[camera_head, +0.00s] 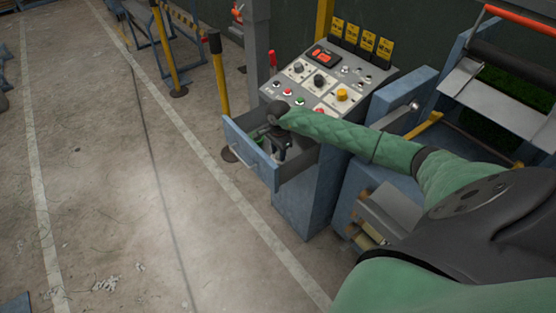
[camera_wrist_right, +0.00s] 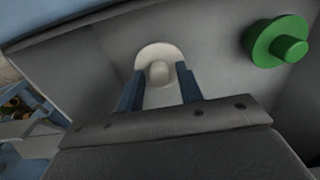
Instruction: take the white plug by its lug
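The white plug (camera_wrist_right: 148,52) is a pale disc with a raised lug (camera_wrist_right: 160,72), lying in the grey inside of a drawer in the right wrist view. My right gripper (camera_wrist_right: 160,76) is open, with one blue finger on each side of the lug and gaps visible between. I cannot tell how far the fingertips are above the disc. In the head view my right gripper (camera_head: 279,152) reaches down into the open drawer (camera_head: 243,149) and hides the white plug. My left gripper is not in view.
A green plug (camera_wrist_right: 283,41) with its own lug lies to the right in the drawer. The drawer walls stand close around my gripper. Above the drawer is a sloping control panel (camera_head: 328,78) with knobs and buttons. The floor (camera_head: 130,190) at left is mostly clear.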

